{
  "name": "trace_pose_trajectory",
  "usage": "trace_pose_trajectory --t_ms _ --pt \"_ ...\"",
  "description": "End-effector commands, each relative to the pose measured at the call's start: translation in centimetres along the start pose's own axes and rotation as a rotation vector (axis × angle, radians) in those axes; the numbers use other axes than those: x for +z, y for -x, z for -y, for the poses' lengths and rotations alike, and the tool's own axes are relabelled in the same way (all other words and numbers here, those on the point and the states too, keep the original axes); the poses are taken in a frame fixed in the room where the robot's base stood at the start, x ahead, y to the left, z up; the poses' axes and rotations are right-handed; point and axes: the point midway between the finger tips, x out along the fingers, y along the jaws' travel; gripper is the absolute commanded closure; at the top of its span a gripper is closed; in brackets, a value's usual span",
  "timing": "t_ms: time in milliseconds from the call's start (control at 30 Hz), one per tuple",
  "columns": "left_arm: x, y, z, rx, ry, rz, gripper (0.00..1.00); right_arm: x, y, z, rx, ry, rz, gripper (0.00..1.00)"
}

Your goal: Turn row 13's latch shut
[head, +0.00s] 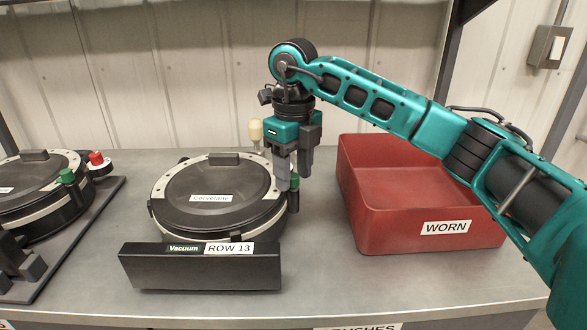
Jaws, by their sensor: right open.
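The row 13 seed meter (178,216) is a round black housing with a pale rim and a closed dark lid (222,186) labelled "Crevelane". Its black front plate (200,272) reads "Vacuum" and "ROW 13". At the housing's right side stands a green-topped knob (295,181) on a dark post, and a cream knob (256,131) rises behind it. I cannot tell which part is the latch or how it is turned. My right gripper (293,170) points down, open, its fingers at the green knob and partly covering it. Contact is unclear. My left gripper is out of view.
A red bin (430,238) labelled "WORN" stands to the right. Another seed meter (40,220) with green and red knobs sits on a dark base at the left edge. The grey bench (330,285) is clear in front of the bin. A wall panel stands behind.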

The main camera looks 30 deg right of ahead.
Motion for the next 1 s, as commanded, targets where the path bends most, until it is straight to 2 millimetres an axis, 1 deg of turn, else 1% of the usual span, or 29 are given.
trace_pose_trajectory --t_ms 67,567,833,1000 --pt "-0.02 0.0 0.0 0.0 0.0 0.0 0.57 0.0 0.01 0.0 0.0 0.0 0.0 0.52" --pt "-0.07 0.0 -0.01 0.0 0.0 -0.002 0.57 0.01 0.05 -0.01 0.0 0.0 0.0 1.0" --pt "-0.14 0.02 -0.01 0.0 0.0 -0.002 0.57 0.02 0.09 -0.01 0.0 0.013 0.0 1.0" --pt "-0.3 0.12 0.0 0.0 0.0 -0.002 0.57 0.03 0.14 0.0 0.001 0.068 0.001 1.0"
